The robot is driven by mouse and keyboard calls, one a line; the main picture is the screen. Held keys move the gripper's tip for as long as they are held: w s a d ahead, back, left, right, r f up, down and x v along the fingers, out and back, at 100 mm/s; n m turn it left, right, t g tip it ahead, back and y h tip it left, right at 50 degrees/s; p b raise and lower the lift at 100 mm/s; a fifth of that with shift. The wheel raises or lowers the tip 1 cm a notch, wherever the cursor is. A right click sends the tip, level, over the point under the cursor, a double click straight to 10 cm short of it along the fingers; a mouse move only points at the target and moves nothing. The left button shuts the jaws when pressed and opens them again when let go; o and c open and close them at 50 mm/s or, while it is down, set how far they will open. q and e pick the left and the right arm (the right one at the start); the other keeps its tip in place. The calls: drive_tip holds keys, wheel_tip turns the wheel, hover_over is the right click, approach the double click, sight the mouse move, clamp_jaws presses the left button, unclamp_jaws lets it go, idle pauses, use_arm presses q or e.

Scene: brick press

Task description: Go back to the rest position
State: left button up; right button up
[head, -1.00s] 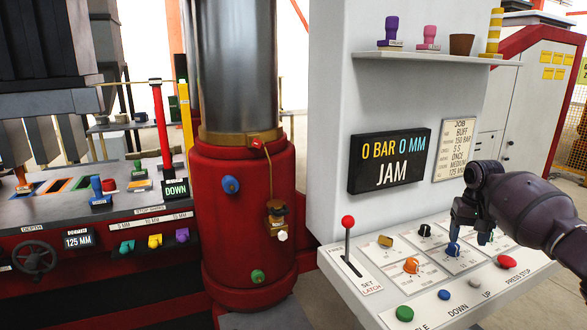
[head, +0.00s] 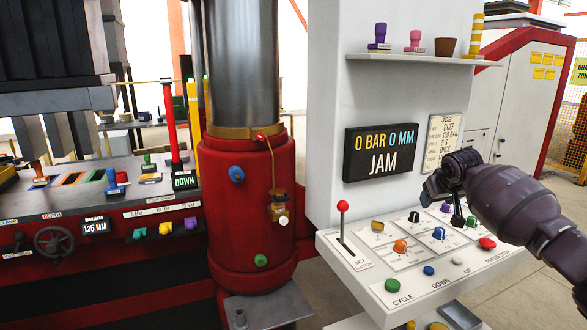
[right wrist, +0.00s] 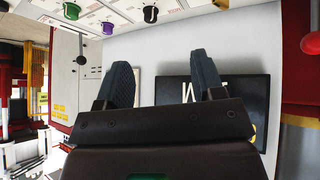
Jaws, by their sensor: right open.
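My right gripper (head: 444,204) comes in from the right in the head view. It is open and empty, held up in front of the white cabinet, above the knobs of the sloping control panel (head: 352,262). In the right wrist view its two dark fingers (right wrist: 162,80) stand apart with nothing between them. The blue knob (head: 438,233) is below the gripper and apart from it. The purple knob (head: 446,207) shows close behind the fingers. My left gripper is not in view.
A red-knobbed lever (head: 342,207) rises from the panel's left end. The display (head: 381,153) reads 0 BAR 0 MM JAM. A shelf (head: 420,58) with stamps and a pot is above. The red press column (head: 225,210) stands left, beside a bench with a handwheel (head: 54,241).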

drive_tip(key=s+a+f+n+t+y, duration=0.2)
drive_tip(key=a+f+n+t, duration=0.25)
drive_tip(key=a, duration=0.55)
drive_tip(key=s+a+f+y, duration=0.1)
drive_tip(key=s+f, duration=0.1)
drive_tip(key=s+a+f+t, duration=0.1)
drive_tip(key=s+a+f, duration=0.1)
drive_tip(key=s+f, duration=0.1)
drive_tip(key=s+a+f+n+t+y, duration=0.1)
drive_tip(key=s+a+f, duration=0.1)
drive_tip(key=s, duration=0.1)
drive_tip(key=shift+a+f+y, duration=0.15)
drive_tip(key=shift+a+y, duration=0.1)
drive_tip(key=shift+y, duration=0.05)
drive_tip(key=s+d+f+m+h, duration=0.1)
drive_tip(key=s+f, duration=0.6)
drive_tip(key=s, duration=0.5)
drive_tip(key=s+d+f+m+g+h, duration=0.1)
drive_tip(key=s+d+f+m, duration=0.1)
drive_tip(key=s+f, duration=0.5)
drive_tip(key=s+d+f+m+g+h, duration=0.1)
drive_tip(key=s+f, duration=0.7)
drive_tip(key=s, duration=1.1)
drive_tip(key=shift+d+m+h, duration=0.3)
drive_tip(key=shift+m+h, duration=0.1)
drive_tip(key=shift+m, duration=0.35)
